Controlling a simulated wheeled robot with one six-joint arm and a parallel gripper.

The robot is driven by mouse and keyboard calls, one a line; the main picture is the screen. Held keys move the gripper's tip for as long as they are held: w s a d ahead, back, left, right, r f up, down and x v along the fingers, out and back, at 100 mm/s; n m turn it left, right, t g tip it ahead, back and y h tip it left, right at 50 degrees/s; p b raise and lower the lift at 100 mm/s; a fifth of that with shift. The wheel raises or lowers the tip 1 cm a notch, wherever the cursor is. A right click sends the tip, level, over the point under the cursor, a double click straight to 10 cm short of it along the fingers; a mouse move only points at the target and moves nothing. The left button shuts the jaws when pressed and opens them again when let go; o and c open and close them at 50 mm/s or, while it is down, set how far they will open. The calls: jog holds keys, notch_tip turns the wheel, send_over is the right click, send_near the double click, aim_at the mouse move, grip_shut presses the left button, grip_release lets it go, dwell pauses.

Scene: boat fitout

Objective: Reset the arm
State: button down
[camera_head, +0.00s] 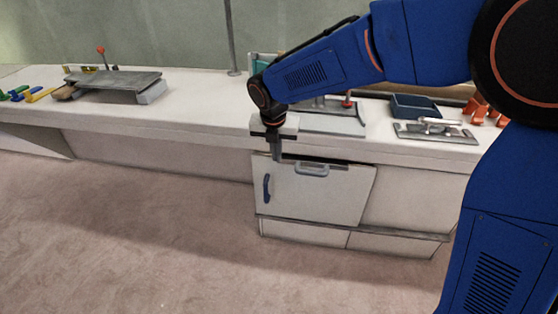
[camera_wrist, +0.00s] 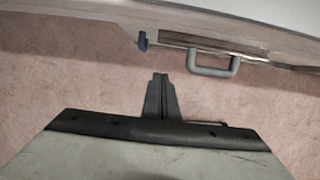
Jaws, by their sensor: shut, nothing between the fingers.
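My gripper (camera_head: 276,152) points down in front of the white counter's front edge in the head view, just above and left of the grey bar handle of the cabinet. It also shows in the wrist view (camera_wrist: 160,80), where its fingers are together with nothing between them. My blue arm reaches in from the right and bends down at the wrist. In the wrist view the grey handle (camera_wrist: 213,64) lies beyond the fingertips, apart from them in the picture.
The counter (camera_head: 200,110) holds a grey plate on blocks (camera_head: 113,80), a dark blue tray (camera_head: 415,105), a flat metal fixture (camera_head: 436,131) and orange parts (camera_head: 478,108). The carpet (camera_head: 130,230) is clear.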

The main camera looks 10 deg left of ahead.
jog(key=s+d+r+m, duration=0.4)
jog(key=d+m, duration=0.2)
jog(key=d, duration=0.3)
jog(key=s+d+r+m, duration=0.3)
jog(key=d+m, duration=0.3)
jog(key=d, duration=0.2)
jog(key=s+d+r+m, duration=0.4)
jog(key=d+m, duration=0.1)
jog(key=d, duration=0.4)
jog(key=s+d+f+m+t, duration=0.1)
jog(key=s+d+f+m, duration=0.1)
jog(key=s+d+m, duration=0.4)
jog(key=s+d+f+m+t, duration=0.1)
jog(key=s+d+f+m, duration=0.1)
jog(key=s+d+m, duration=0.5)
jog(key=s+m, duration=0.4)
jog(key=m, duration=0.1)
jog(key=shift+f+m, duration=0.3)
jog(key=c, duration=2.5)
grip_release()
jog(key=shift+d, duration=0.1)
